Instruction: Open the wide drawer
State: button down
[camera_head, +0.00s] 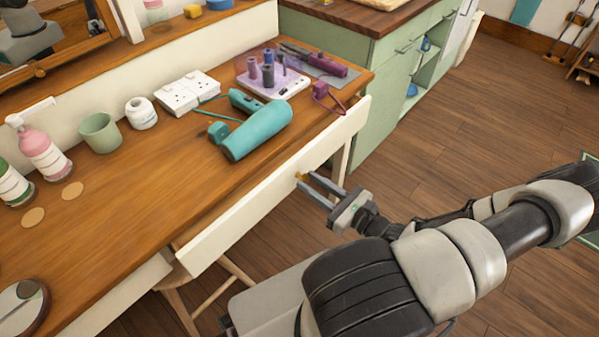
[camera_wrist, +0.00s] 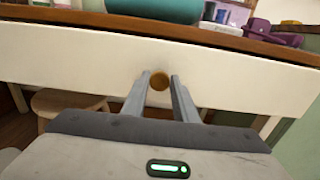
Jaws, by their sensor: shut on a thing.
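The wide drawer (camera_head: 240,217) has a long cream-white front under the wooden tabletop. Its front stands slightly out from the table edge, and its inside is hardly visible. A small round brass knob (camera_head: 300,177) sits on the front; it also shows in the wrist view (camera_wrist: 159,77). My gripper (camera_head: 308,184) reaches the knob from the room side. In the wrist view, its two fingers (camera_wrist: 160,88) lie on either side of the knob and are shut on it. The drawer front (camera_wrist: 70,58) spans the wrist view.
The wooden dressing table (camera_head: 110,225) holds a teal hair dryer (camera_head: 257,130), a purple-topped tray (camera_head: 272,80), a green cup (camera_head: 100,132) and bottles. A wooden stool (camera_head: 185,300) stands below the drawer. A green cabinet (camera_head: 385,110) stands beyond the table's right end. Floor is open at right.

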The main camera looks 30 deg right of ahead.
jog(key=v, duration=1.8)
jog(key=shift+p, duration=0.3)
jog(key=shift+s, duration=0.15)
jog(key=c, duration=1.4)
grip_release()
jog(key=shift+c, duration=0.2)
jog(key=shift+s+d, duration=0.1)
jog(key=p+v, duration=0.1)
jog(key=v, duration=1.6)
jog(key=shift+s+r, duration=0.1)
